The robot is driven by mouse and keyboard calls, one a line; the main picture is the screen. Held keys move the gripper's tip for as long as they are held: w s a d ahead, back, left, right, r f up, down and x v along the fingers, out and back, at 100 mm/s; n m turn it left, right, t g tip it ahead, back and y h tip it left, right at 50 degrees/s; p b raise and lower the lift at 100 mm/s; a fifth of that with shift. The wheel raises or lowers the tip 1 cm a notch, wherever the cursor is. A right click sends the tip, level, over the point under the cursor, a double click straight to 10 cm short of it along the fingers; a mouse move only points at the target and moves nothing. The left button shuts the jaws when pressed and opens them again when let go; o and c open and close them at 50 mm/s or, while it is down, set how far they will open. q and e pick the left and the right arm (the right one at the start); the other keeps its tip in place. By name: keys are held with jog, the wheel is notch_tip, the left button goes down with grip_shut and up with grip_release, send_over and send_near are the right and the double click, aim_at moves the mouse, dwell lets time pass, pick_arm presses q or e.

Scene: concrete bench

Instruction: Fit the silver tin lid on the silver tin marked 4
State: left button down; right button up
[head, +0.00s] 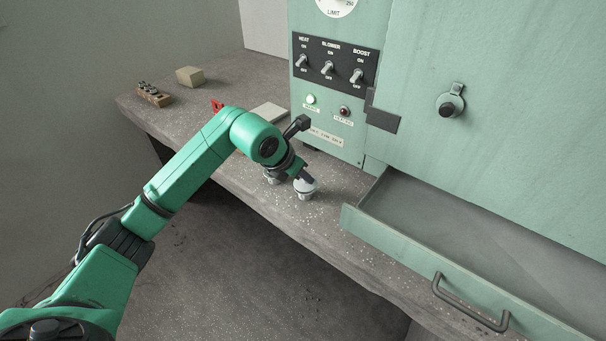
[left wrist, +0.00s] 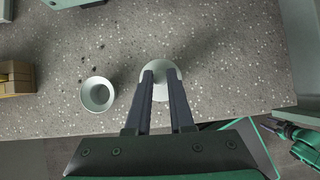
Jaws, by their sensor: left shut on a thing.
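My left gripper (head: 304,177) reaches down over the bench front, left of the open drawer. In the left wrist view its fingers (left wrist: 161,72) are shut on the silver tin lid (left wrist: 160,88), a pale round disc. In the head view the lid (head: 303,187) is at the top of a small silver tin (head: 305,196). I cannot tell whether it is seated or just above the rim. A second small silver vessel (head: 272,180) stands to the left, partly behind the gripper; in the left wrist view it is open and empty (left wrist: 97,94). No number is readable.
The pulled-out drawer (head: 430,262) of the green cabinet (head: 480,110) juts past the bench edge at right. A switch panel (head: 335,63) rises behind. A beige block (head: 190,76), a wooden holder (head: 154,95) and a red item (head: 217,106) sit farther left on the bench.

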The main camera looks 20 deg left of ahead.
pick_arm(q)
jog(key=shift+f+b, duration=0.35)
jog(key=shift+f, duration=0.2)
jog(key=c, duration=0.7)
grip_release()
jog(key=v, duration=1.4)
jog(key=shift+r, duration=0.3)
jog(key=shift+s, duration=0.15)
